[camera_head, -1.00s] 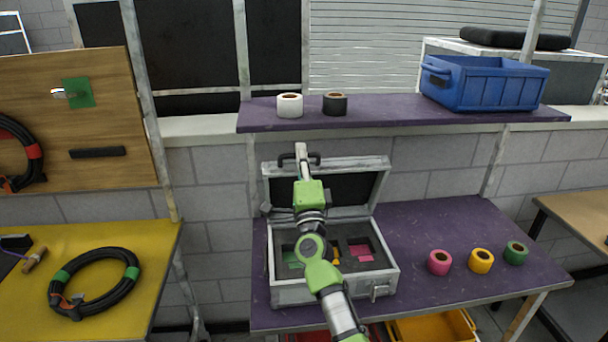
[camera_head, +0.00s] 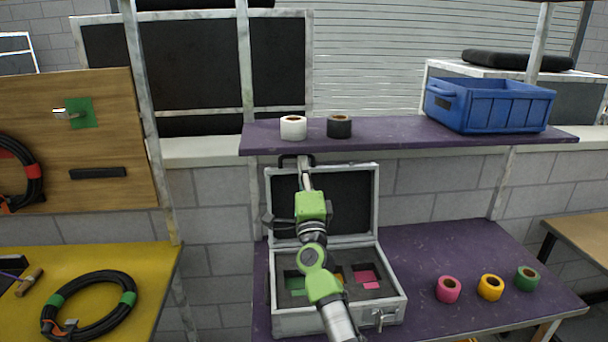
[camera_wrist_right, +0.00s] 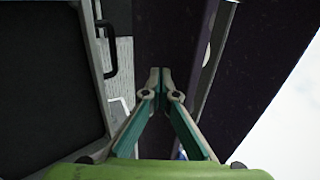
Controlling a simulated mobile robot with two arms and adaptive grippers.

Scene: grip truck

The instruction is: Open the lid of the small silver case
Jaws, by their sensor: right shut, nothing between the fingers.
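The small silver case (camera_head: 390,311) stands on the lower purple table with its lid (camera_head: 360,205) raised nearly upright. Its dark foam insert shows green, orange and pink pieces in cutouts. My left gripper is not in view.
A purple shelf (camera_head: 400,128) above the case holds a white tape roll (camera_head: 293,128), a black tape roll (camera_head: 339,127) and a blue crate (camera_head: 490,105). Pink (camera_head: 447,290), yellow (camera_head: 490,288) and green (camera_head: 527,279) rolls stand right of the case. The purple table between is clear.

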